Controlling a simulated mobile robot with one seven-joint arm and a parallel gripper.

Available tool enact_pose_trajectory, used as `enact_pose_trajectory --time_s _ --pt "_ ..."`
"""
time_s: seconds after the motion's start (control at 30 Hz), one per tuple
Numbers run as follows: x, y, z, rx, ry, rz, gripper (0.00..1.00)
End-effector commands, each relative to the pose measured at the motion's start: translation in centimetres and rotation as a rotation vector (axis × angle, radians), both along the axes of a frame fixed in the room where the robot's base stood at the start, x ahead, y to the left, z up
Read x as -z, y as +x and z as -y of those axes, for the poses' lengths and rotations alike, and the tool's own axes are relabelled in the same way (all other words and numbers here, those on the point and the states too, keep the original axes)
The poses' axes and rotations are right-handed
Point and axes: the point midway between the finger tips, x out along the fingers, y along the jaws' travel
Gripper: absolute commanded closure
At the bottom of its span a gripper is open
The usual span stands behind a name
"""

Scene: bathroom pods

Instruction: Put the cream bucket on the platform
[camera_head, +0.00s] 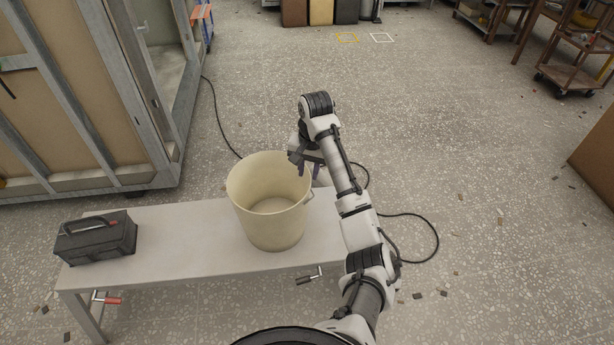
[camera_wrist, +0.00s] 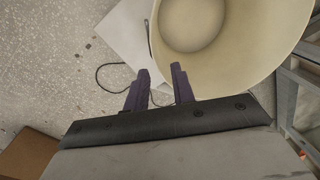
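The cream bucket (camera_head: 272,228) stands upright and empty on a low white bench-like platform (camera_head: 185,235), right of the platform's middle. My gripper (camera_head: 307,168) is at the bucket's right far rim, pointing down. In the wrist view the bucket (camera_wrist: 235,75) fills the upper right, with its open mouth and round floor showing. The two dark purple fingers (camera_wrist: 160,72) are apart, and the bucket's rim edge runs near and between them. The frames show no firm contact with the wall. A corner of the platform (camera_wrist: 125,35) shows beside the bucket.
A black toolbox (camera_head: 95,238) sits on the platform's left end. A metal-framed pod wall (camera_head: 90,90) stands behind at the left. A black cable (camera_head: 408,215) lies on the floor behind and right of the platform. The speckled floor on the right is mostly open, with small debris.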

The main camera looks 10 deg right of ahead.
Motion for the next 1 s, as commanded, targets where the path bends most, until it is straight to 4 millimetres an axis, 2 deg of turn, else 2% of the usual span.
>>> enact_pose_trajectory --time_s 0.03,0.17,0.5,0.57,0.63,0.67,0.77,0.8,0.87,0.9,0.97,1.0 --pt "-1.3 0.0 0.2 0.001 -0.003 0.002 0.75" --pt "-2.5 0.0 0.2 0.001 -0.002 0.001 0.75" --pt "-3.0 -0.1 0.2 -0.001 0.001 0.0 0.75" --pt "-3.1 0.2 -0.4 -0.013 0.003 0.016 0.75" --pt "-3.5 1.1 -2.5 -0.053 0.011 0.07 0.75" --pt "-3.7 1.7 -3.8 -0.078 0.016 0.106 0.75" --pt "-5.7 4.1 -10.7 -0.211 0.051 0.3 0.75" --pt "-7.0 4.9 -14.2 -0.275 0.071 0.399 0.75" --pt "-9.4 5.7 -19.9 -0.376 0.11 0.561 0.75" --pt "-11.3 5.8 -23.6 -0.439 0.138 0.67 0.75" --pt "-14.4 5.2 -28.9 -0.53 0.183 0.834 0.75" --pt "-16.7 4.5 -32.2 -0.583 0.216 0.943 0.75"
